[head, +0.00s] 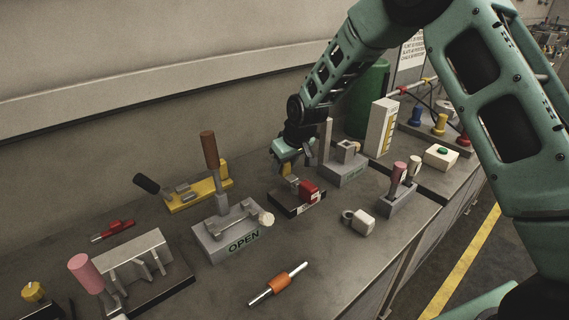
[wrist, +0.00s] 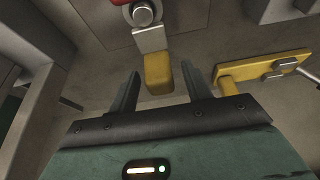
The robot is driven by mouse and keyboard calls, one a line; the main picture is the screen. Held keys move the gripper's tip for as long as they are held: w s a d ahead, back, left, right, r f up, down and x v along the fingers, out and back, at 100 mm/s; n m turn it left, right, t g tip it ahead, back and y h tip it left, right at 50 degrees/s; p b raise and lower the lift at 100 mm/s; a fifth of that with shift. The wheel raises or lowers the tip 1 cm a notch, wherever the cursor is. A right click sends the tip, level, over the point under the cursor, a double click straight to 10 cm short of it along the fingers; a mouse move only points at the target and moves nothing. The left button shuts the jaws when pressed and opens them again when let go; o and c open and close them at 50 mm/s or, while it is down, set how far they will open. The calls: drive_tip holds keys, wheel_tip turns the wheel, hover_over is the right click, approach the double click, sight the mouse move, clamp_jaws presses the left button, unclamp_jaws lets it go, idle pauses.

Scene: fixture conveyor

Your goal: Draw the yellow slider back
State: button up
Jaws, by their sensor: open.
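The yellow slider (wrist: 158,72) shows in the wrist view as a small block on a grey metal bar, with a red part beyond it. In the head view the slider is mostly hidden by my gripper (head: 286,164); the red part (head: 308,189) sits on a dark base (head: 288,204). In the wrist view my gripper (wrist: 161,88) is open, with one finger on each side of the yellow block. I see a gap on both sides, so the fingers do not appear to press on it.
A yellow clamp plate (head: 212,185) with a dark handle stands to the left. A grey block marked OPEN (head: 225,237) with a tall brown handle is near on the left. A grey fixture (head: 345,170) stands close on the right.

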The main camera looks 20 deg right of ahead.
drive_tip(key=shift+w+f, duration=0.1)
drive_tip(key=shift+f, duration=0.2)
clamp_jaws()
drive_tip(key=shift+w+a, duration=0.35)
drive_tip(key=shift+w, duration=0.4)
drive_tip(key=shift+w+a, duration=0.3)
drive_tip(key=shift+w, duration=0.45)
unclamp_jaws()
